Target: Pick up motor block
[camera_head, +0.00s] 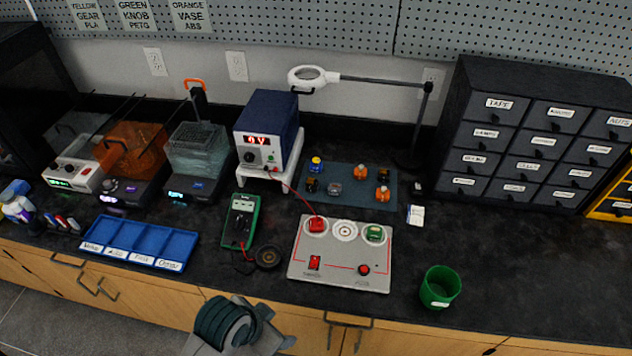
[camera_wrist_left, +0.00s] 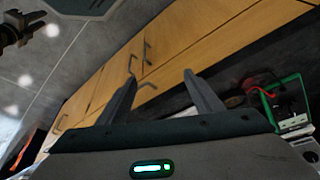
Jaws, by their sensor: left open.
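Several small blocks lie on a dark blue-grey mat (camera_head: 350,202) at the middle back of the bench. They include a blue-and-yellow one (camera_head: 316,163), a grey one (camera_head: 334,188), a dark-and-orange one (camera_head: 311,185) and orange-and-dark ones (camera_head: 382,194). Which is the motor block I cannot tell at this size. My left gripper (camera_wrist_left: 160,74) is open and empty in the wrist view, with cabinet fronts behind its fingers. In the head view my left arm shows at the bottom, in front of the bench and well short of the mat.
A grey panel (camera_head: 340,270) with red and green blocks in sockets lies before the mat. A multimeter (camera_head: 240,222), blue tray (camera_head: 140,243), power supply (camera_head: 266,130), green cup (camera_head: 440,287) and drawer cabinet (camera_head: 540,130) stand around. Bench right of the panel is mostly clear.

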